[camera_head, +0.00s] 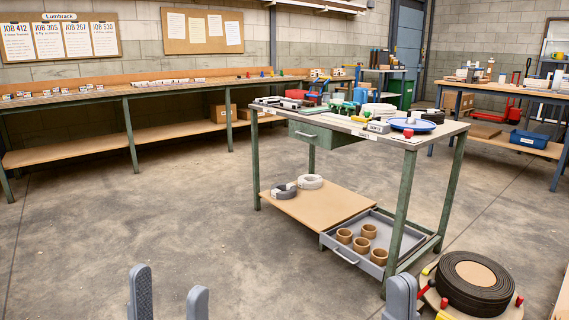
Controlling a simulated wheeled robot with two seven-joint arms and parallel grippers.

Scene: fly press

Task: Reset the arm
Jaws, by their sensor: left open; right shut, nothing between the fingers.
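My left gripper (169,298) is at the bottom edge, left of the middle. Its two grey fingers stand upright and apart, with only floor between them. My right gripper (402,298) is at the bottom edge, right of the middle. Its grey fingers are together, with nothing seen held in them. It is just left of a round wooden base (506,312) bearing a black coil (474,282). Both arms are mostly below the picture.
A green-legged work table (403,190) stands ahead, with tools on top. Its lower shelf (318,205) holds two rings, and a grey pull-out tray (345,254) holds several brown cups. A long bench (160,88) lines the back wall. The left floor is clear.

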